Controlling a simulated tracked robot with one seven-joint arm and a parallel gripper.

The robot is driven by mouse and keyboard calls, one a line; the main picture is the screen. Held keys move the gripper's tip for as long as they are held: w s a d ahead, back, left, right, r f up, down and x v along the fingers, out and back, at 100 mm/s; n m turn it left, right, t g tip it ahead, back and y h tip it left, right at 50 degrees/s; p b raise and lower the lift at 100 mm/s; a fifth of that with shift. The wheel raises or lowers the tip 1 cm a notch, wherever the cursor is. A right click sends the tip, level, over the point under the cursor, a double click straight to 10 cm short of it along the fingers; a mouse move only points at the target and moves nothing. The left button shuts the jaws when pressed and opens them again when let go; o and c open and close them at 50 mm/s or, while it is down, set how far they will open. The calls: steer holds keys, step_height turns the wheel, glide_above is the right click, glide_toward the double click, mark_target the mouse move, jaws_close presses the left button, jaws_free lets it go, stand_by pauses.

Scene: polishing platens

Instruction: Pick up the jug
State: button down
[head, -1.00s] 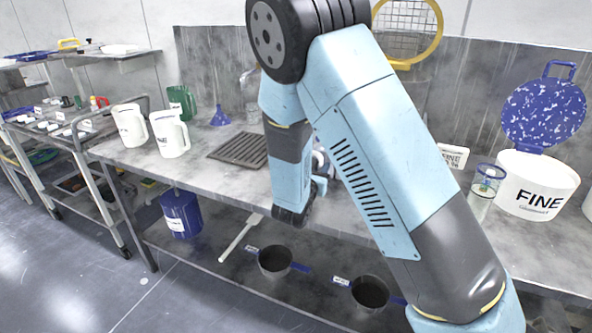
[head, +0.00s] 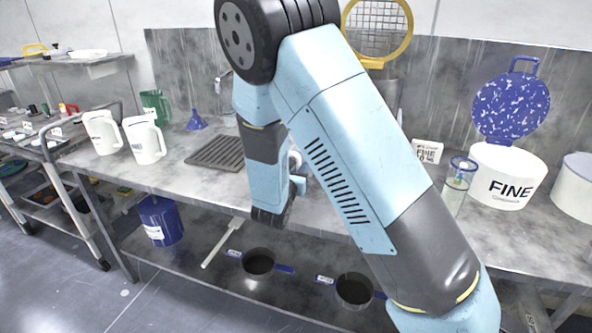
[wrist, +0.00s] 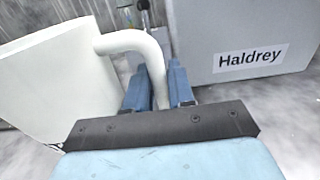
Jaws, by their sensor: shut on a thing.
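A white jug (wrist: 58,85) fills the left of the wrist view, slightly tilted in the picture. Its curved handle (wrist: 135,40) runs down between the two blue fingers of my gripper (wrist: 159,85), which are shut on it. The handle's lower end is hidden behind the gripper. In the head view my gripper is mostly hidden behind my arm, and I cannot clearly make out the held jug there. Two other white jugs stand on the bench at the left, one farther left (head: 101,132) and one nearer (head: 144,140). A green jug (head: 155,106) stands behind them.
A grey box marked Haldrey (wrist: 240,40) stands right of my gripper. A drain grate (head: 215,152) lies on the bench. A tub marked FINE (head: 505,178) and a glass jar (head: 458,185) stand at the right. A blue jug (head: 160,222) and pans (head: 258,262) are below.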

mark_target(299, 159)
steer(key=shift+r, duration=0.2)
steer(key=shift+r, duration=1.3)
steer(key=s+d+r, duration=0.2)
steer(key=s+r, duration=0.8)
steer(key=s, duration=0.3)
steer(key=shift+s+d, duration=0.25)
steer(key=shift+s, duration=0.1)
